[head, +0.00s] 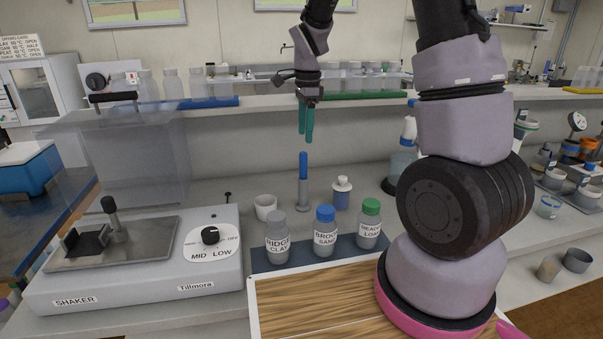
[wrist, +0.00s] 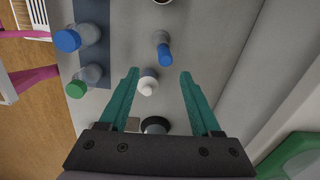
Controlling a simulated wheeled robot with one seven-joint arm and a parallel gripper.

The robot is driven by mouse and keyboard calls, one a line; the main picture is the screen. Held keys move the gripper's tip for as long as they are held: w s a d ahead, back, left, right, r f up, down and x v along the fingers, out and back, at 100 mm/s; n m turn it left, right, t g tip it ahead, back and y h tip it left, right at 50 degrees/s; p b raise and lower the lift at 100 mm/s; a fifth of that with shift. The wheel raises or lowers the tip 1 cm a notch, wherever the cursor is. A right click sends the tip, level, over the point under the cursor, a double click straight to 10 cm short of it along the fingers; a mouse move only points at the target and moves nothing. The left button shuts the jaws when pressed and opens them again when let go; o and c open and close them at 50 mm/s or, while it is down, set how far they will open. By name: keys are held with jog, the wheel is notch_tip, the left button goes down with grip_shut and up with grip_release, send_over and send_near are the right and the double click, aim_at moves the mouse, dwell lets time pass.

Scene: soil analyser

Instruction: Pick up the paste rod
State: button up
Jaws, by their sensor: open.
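The paste rod seems to be the upright rod with a blue upper part and grey lower part (head: 303,180), standing on the bench behind the labelled bottles. Its blue end shows in the wrist view (wrist: 164,50), slightly beyond the fingertips. My gripper (head: 306,138) hangs above the rod with its teal fingers pointing down. The fingers are apart and empty in the wrist view (wrist: 160,74). A gap shows between the fingertips and the rod's top in the head view.
A white-capped bottle (head: 342,195) stands close right of the rod. A white cup (head: 265,206) is to its left. Bottles with grey (head: 277,240), blue (head: 325,232) and green (head: 369,225) caps stand in front. The shaker (head: 140,265) is left; a raised shelf (head: 260,104) runs behind.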

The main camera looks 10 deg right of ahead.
aim_at(303, 178)
jog(key=shift+w+a+f+m, duration=0.15)
jog(key=shift+w+f+m, duration=0.1)
jog(key=shift+f, duration=0.35)
jog(key=shift+w+a+f+m, duration=0.15)
jog(key=shift+w+f, duration=0.1)
jog(key=shift+f, duration=0.35)
notch_tip(303, 178, down, 11)
jog(key=shift+w+d+r, duration=0.1)
jog(key=shift+d, duration=0.05)
grip_shut()
